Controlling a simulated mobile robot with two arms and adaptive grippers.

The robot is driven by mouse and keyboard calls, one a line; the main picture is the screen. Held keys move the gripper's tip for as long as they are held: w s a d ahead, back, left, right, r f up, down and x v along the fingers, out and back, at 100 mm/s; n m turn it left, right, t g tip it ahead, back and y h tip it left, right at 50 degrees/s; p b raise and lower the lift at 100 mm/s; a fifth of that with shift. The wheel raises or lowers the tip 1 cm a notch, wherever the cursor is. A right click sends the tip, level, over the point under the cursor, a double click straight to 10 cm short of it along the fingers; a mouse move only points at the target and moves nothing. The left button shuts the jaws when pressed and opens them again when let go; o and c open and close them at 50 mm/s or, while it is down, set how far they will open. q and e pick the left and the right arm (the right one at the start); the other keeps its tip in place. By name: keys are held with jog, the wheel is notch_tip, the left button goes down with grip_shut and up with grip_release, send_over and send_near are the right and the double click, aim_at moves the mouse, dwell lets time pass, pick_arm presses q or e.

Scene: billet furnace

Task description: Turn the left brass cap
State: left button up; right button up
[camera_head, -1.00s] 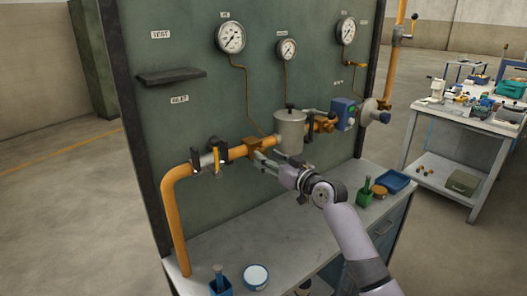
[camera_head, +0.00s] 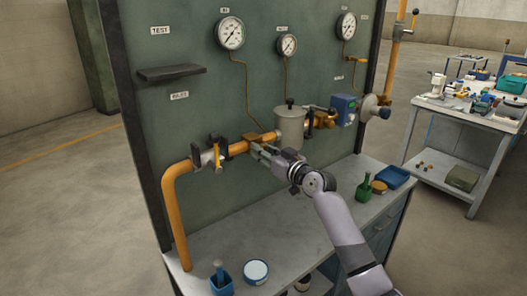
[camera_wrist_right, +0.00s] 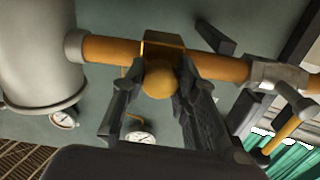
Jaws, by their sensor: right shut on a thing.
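The left brass cap (camera_wrist_right: 158,80) is a rounded, gold-coloured knob below a square brass fitting (camera_wrist_right: 163,42) on the orange pipe, in the right wrist view. My right gripper (camera_wrist_right: 157,88) has one finger on each side of the cap and is shut on it. In the head view my right gripper (camera_head: 262,152) reaches the pipe just left of the grey cylinder (camera_head: 290,128) and hides the cap. The brass fitting shows just above it in the head view (camera_head: 262,138). My left gripper is not in view.
The orange pipe (camera_head: 172,215) runs along the green panel (camera_head: 200,125). A valve with a yellow lever (camera_head: 218,157) is to the left; a blue box (camera_head: 343,110) is to the right. Pots and trays stand on the bench (camera_head: 205,262) below. Several gauges hang above.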

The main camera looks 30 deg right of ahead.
grip_shut()
jog(key=shift+m, duration=0.3)
jog(key=m+p, duration=0.1)
jog(key=m, duration=0.2)
jog(key=shift+r+m, duration=0.15)
jog(key=shift+m, duration=0.15)
jog(key=m+p, duration=0.2)
jog(key=m, duration=0.2)
jog(key=shift+m, duration=0.3)
jog(key=m+p, duration=0.2)
jog(key=m, duration=0.3)
jog(key=shift+p, duration=0.4)
jog(key=shift+m+p, duration=1)
jog(key=shift+m, duration=1.4)
